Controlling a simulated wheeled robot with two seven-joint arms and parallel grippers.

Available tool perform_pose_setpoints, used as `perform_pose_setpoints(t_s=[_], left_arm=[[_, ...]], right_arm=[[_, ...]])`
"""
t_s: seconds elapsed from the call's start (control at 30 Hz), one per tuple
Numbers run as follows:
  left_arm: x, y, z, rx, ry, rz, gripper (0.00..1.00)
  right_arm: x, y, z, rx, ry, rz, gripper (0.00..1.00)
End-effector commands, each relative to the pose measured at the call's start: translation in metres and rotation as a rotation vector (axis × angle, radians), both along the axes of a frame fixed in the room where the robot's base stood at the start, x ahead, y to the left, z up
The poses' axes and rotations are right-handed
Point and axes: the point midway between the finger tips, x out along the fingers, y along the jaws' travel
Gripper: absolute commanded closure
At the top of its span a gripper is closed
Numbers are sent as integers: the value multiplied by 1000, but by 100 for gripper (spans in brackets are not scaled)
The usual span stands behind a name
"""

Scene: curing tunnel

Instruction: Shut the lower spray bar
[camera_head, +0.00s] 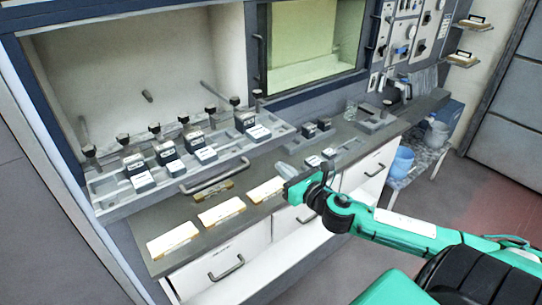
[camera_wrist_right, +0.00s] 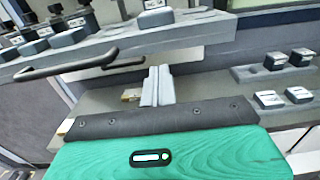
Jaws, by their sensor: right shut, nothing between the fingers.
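My right gripper (camera_head: 286,172) reaches in from the right over the front of the grey bench. It is shut and empty; in the right wrist view its grey fingers (camera_wrist_right: 158,86) are together. I cannot tell which part is the lower spray bar, as the labels are too small to read. Several dark grey valve-like blocks with black knobs (camera_head: 165,151) stand in a row on a raised grey tray (camera_head: 106,185), to the left of the gripper. A grey bar handle (camera_head: 207,184) is at the tray's front; a bar handle (camera_wrist_right: 65,68) also shows in the right wrist view. My left gripper is not in view.
Cream plates (camera_head: 221,212) lie along the bench front (camera_head: 150,222). Small dark blocks (camera_head: 317,128) and a glass beaker (camera_head: 350,110) stand farther right. White drawers (camera_head: 222,268) with bar handles are below. Blue buckets (camera_head: 402,161) stand at the right. The floor in front is clear.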

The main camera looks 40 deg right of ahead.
Motion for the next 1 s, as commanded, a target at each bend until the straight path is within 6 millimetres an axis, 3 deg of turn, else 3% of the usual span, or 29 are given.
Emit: perform_pose_setpoints(t_s=[0.5, 1.0], left_arm=[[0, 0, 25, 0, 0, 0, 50], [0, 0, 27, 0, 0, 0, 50]], right_arm=[[53, 2, 2, 3, -1, -1, 100], [62, 2, 0, 1, 0, 0, 100]])
